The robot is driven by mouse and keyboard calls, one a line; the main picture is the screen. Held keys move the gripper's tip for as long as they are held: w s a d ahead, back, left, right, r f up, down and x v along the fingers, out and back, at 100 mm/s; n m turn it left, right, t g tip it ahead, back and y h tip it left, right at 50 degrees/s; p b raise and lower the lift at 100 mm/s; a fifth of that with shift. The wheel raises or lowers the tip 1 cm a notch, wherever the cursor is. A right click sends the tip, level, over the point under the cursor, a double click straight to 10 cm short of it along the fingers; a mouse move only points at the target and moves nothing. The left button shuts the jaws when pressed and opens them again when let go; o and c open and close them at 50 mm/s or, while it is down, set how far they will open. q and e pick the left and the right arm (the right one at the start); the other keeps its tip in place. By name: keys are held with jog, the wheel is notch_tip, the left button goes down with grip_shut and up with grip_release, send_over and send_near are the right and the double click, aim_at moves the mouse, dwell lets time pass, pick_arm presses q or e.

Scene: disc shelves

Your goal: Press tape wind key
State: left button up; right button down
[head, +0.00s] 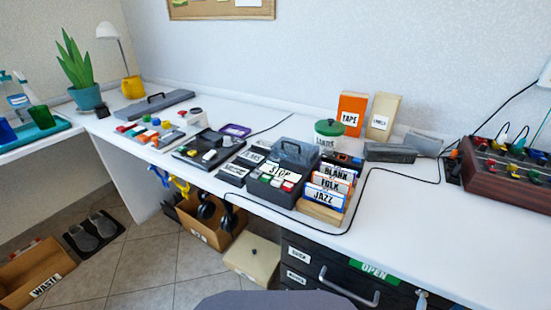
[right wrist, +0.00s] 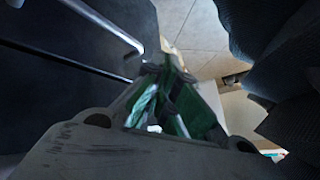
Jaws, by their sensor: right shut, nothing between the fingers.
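A dark tape player (head: 291,155) with a carry handle and a white "STOP" label stands on the white desk in the middle of the head view. Small red, white and green keys (head: 279,183) line its front; no wind marking is legible at this size. Neither gripper shows in the head view. In the right wrist view my right gripper (right wrist: 169,70) is shut and empty, with green on its fingers. It is near the dark drawer front and a metal handle, with floor tiles beyond, apart from the player.
Cassette boxes (head: 326,182) labelled BLANK, FOLK and JAZZ stand right of the player. A flat dark device (head: 209,148) lies to its left. A black cable (head: 408,178) crosses the desk. Drawers (head: 331,276) sit below. The desk's right front is clear.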

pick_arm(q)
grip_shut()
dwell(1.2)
